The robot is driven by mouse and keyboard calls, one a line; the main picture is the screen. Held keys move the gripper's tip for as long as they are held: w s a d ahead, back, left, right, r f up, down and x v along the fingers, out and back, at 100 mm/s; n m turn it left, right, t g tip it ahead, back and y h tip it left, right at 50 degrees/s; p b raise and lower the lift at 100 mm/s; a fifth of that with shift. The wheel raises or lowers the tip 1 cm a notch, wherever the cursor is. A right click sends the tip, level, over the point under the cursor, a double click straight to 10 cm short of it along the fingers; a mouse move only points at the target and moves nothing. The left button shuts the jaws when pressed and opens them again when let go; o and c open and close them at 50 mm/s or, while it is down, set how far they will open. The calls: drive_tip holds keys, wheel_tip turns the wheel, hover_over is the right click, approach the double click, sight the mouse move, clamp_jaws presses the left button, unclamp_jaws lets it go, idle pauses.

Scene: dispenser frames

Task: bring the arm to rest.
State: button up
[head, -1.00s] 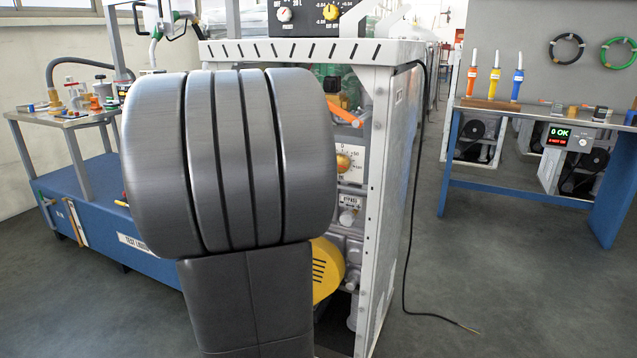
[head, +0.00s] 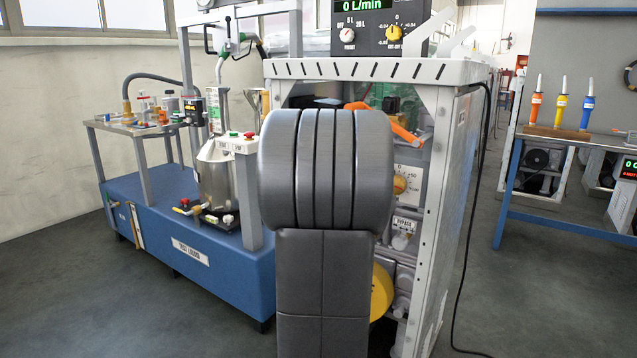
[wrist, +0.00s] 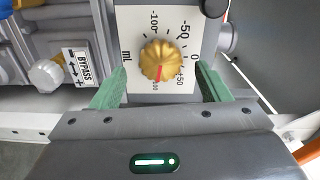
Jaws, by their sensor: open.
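My gripper (wrist: 160,80) is open in the wrist view, its green fingers apart with nothing between them. Beyond the fingers is a gold ribbed knob (wrist: 161,61) on a white dial plate with an mL scale; its red mark points down in that view. The fingers appear to either side of the knob; I cannot tell how far off they are. In the head view my grey arm stands in front of the open white dispenser frame (head: 455,190) and hides my gripper. Part of the knob (head: 399,185) shows just right of the arm.
A BYPASS knob (wrist: 46,74) is to the left in the wrist view. A blue test bench (head: 225,270) stands left, a workbench (head: 565,222) right. Open floor lies between frame and workbench.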

drive_tip(key=x, duration=0.2)
drive_tip(key=shift+w+d, duration=0.2)
drive_tip(key=shift+w, duration=0.1)
drive_tip(key=p+v, duration=0.2)
drive_tip(key=v, duration=1.2)
drive_tip(key=w+d+n+p, duration=0.8)
drive_tip(key=w+n, duration=0.3)
drive_tip(key=n, duration=0.8)
drive_tip(key=shift+w+n+p, duration=0.3)
drive_tip(key=shift+n+p, duration=0.05)
drive_tip(key=shift+n, duration=0.05)
